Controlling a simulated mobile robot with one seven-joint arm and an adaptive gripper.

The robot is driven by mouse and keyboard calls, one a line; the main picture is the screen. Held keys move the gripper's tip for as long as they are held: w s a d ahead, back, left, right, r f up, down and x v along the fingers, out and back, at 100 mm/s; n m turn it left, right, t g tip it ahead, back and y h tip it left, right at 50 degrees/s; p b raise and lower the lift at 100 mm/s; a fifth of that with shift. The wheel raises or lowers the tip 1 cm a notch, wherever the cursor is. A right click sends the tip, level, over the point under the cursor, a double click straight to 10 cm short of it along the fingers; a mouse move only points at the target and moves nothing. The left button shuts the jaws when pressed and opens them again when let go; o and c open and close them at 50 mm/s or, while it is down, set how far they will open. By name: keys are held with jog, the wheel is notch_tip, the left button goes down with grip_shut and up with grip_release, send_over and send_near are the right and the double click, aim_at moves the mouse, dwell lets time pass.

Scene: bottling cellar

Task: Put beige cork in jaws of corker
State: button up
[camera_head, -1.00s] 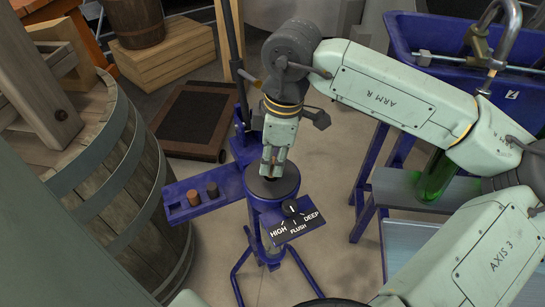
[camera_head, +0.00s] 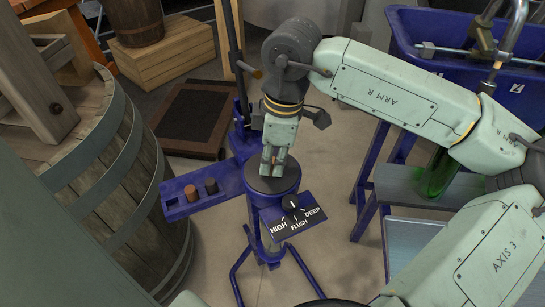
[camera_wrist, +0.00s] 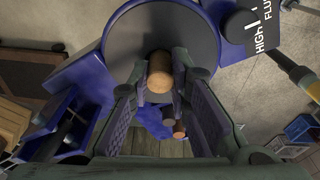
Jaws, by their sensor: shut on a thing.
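My gripper (camera_head: 273,166) points down over the round grey top (camera_head: 290,184) of the blue corker, with its fingers close together. In the wrist view, the fingertips are shut on the beige cork (camera_wrist: 160,72). The cork appears over the edge region of the corker's grey top (camera_wrist: 190,35). In the head view the fingers hide the cork. The jaw opening is not visible, and I cannot tell whether the cork's lower end touches the corker or sits inside it.
A blue side tray (camera_head: 228,182) on the corker holds a brown cork (camera_head: 192,193) and a dark grey cork (camera_head: 211,187). A depth dial plate (camera_head: 299,222) is at the corker's front. A wooden barrel (camera_head: 110,190) stands left; a green bottle (camera_head: 436,176) is right.

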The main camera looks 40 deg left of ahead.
jog(key=shift+f, duration=0.1)
jog(key=o, duration=0.7)
jog(key=shift+o, duration=0.2)
notch_tip(320, 180, up, 12)
jog(key=d, duration=0.1)
jog(key=shift+w+d, duration=0.15)
jog(key=shift+w, duration=0.2)
jog(key=shift+s+f, duration=0.1)
dwell(0.4)
